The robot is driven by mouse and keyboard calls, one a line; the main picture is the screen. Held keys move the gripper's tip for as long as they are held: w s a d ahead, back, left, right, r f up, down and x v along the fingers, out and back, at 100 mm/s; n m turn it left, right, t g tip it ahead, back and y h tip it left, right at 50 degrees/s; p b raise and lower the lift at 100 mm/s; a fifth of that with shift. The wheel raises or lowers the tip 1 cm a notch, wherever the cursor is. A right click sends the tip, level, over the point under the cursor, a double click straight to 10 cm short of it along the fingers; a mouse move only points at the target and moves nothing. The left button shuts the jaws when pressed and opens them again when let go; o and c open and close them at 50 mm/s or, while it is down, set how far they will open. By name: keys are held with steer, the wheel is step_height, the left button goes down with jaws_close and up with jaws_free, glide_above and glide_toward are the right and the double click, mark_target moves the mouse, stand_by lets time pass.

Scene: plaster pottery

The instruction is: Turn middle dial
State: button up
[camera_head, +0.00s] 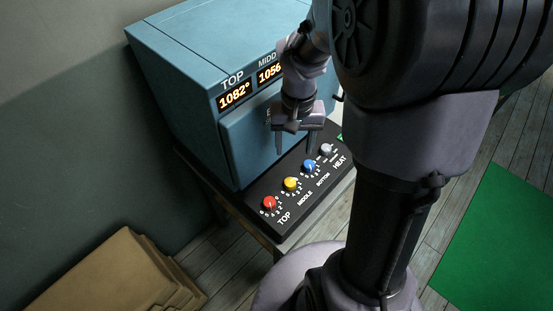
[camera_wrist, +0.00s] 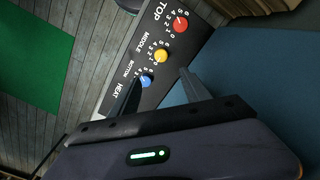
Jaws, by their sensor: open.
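The middle dial (camera_head: 291,184) is a yellow knob on the black control panel (camera_head: 262,222), between the red top dial (camera_head: 269,203) and the blue bottom dial (camera_head: 309,166). My gripper (camera_head: 295,148) is open and empty, above the panel near the blue and yellow dials. In the wrist view, my gripper (camera_wrist: 158,86) has its two fingers apart, with the yellow dial (camera_wrist: 161,55) just beyond the gap between them. The blue dial (camera_wrist: 145,81) shows close to one finger there; whether they touch cannot be told.
The blue-grey kiln (camera_head: 180,75) stands behind the panel, its displays reading 1082° and 1056. A light heat knob (camera_head: 326,149) sits at the panel's right. Tan slabs (camera_head: 110,275) are stacked at lower left. A green mat (camera_head: 500,235) lies on the floor at right.

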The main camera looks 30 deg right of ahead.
mark_target(290, 182)
steer(key=f+b, duration=0.5)
steer(key=f, duration=1.1)
steer(key=shift+a, duration=0.2)
jaws_close()
